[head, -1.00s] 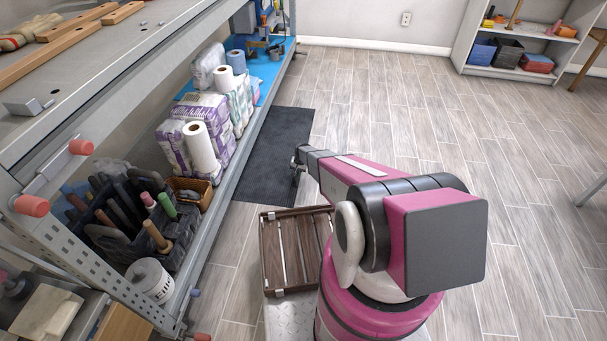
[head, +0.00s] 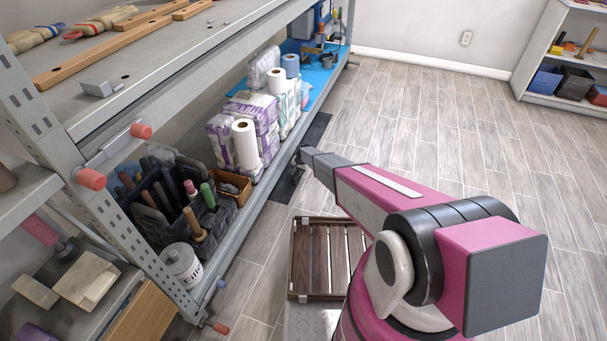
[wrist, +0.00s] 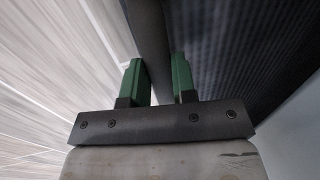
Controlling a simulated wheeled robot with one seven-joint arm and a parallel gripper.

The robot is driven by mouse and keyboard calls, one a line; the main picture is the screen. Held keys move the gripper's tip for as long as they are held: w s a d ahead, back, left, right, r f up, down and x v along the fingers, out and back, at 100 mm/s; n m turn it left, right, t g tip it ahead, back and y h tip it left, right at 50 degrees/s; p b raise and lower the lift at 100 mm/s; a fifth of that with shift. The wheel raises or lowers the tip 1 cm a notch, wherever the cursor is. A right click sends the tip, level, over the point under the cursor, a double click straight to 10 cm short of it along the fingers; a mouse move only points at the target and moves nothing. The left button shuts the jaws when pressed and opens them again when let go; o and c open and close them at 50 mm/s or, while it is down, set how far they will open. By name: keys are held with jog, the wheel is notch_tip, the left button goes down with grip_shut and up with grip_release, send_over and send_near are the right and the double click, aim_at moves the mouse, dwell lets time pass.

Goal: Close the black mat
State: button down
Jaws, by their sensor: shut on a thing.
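The black mat (head: 318,132) lies along the foot of the rack as a narrow dark strip. Part of it is hidden behind the rack's lower shelf and my arm. In the wrist view its ribbed dark surface (wrist: 235,45) fills the upper right. My gripper (wrist: 158,75) has two green fingers, one on each side of a smooth grey band, which looks like the mat's edge. It is shut on that edge. In the head view my gripper (head: 301,155) is small and low beside the rack, at the mat's outer side.
The grey rack (head: 247,208) runs along the left, with paper rolls, packs and a tool caddy (head: 175,205) on its lower shelf. A slatted wooden crate (head: 325,262) is near my base. The floor (head: 440,130) to the right is clear.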

jog(key=c, duration=1)
grip_release()
jog(key=shift+a, duration=0.15)
jog(key=shift+o, duration=0.3)
notch_tip(320, 180, up, 11)
jog(key=d, duration=0.2)
jog(key=shift+s+f, duration=0.2)
jog(key=shift+s, duration=0.15)
jog(key=shift+d, duration=0.1)
jog(key=s+d+r+n, duration=0.1)
jog(key=s+d+r, duration=0.7)
jog(key=s+r, duration=0.5)
jog(key=s+d+r+n+h, duration=0.1)
jog(key=s+d+r, duration=0.7)
jog(key=s+r, duration=0.5)
jog(key=s+d+r+n+h, duration=0.1)
jog(key=s+d+r, duration=0.7)
jog(key=s+r, duration=0.6)
jog(key=s, duration=0.4)
jog(key=shift+s+n+g, duration=0.3)
